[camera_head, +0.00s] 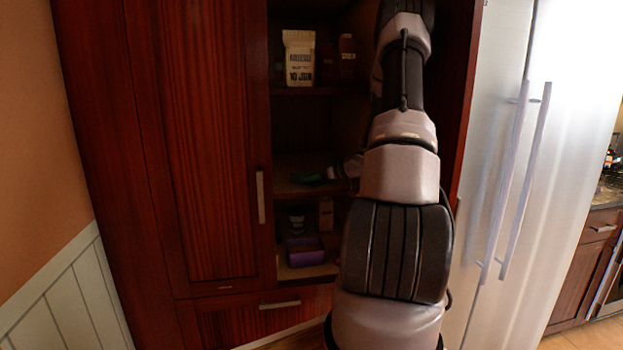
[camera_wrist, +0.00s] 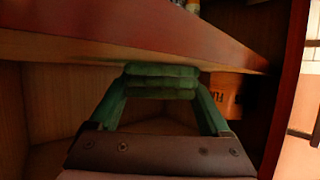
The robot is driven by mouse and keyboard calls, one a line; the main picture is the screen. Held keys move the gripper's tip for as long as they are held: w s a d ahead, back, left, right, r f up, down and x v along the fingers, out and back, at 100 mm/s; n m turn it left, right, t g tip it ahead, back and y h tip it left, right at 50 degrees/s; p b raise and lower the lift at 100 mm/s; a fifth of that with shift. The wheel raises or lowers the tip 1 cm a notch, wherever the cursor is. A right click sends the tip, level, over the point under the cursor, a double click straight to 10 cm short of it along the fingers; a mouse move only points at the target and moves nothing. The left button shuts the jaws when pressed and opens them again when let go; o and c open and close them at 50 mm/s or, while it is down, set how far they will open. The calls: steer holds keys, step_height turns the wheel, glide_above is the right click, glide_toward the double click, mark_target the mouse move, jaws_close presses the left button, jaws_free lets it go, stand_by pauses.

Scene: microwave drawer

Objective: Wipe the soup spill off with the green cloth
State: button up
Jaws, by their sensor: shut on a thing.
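The green cloth (camera_wrist: 160,82) is folded and held between the two fingertips of my gripper (camera_wrist: 162,92) in the wrist view. My gripper is shut on it, close to the front edge of a wooden shelf (camera_wrist: 75,47); whether the cloth touches the shelf cannot be told. In the head view the green cloth (camera_head: 307,178) shows as a small dark green patch at the middle shelf (camera_head: 295,190) inside the cabinet, with my gripper (camera_head: 325,174) at its right. My arm covers part of the cabinet opening. I cannot make out a soup spill in either view.
A white package (camera_head: 299,58) stands on an upper shelf. A purple box (camera_head: 304,251) and small containers sit on the lower shelf. An orange box (camera_wrist: 225,92) is near my gripper's right finger. The closed wooden door (camera_head: 200,150) and steel fridge (camera_head: 530,170) flank the opening.

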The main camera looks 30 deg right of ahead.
mark_target(295, 181)
steer(key=shift+w+a+f, duration=0.1)
steer(key=shift+w+a, duration=0.2)
steer(key=shift+a, duration=0.55)
steer(key=shift+w+a, duration=0.3)
steer(key=shift+a, duration=0.55)
steer(key=shift+f, duration=0.1)
steer(key=shift+d, duration=0.1)
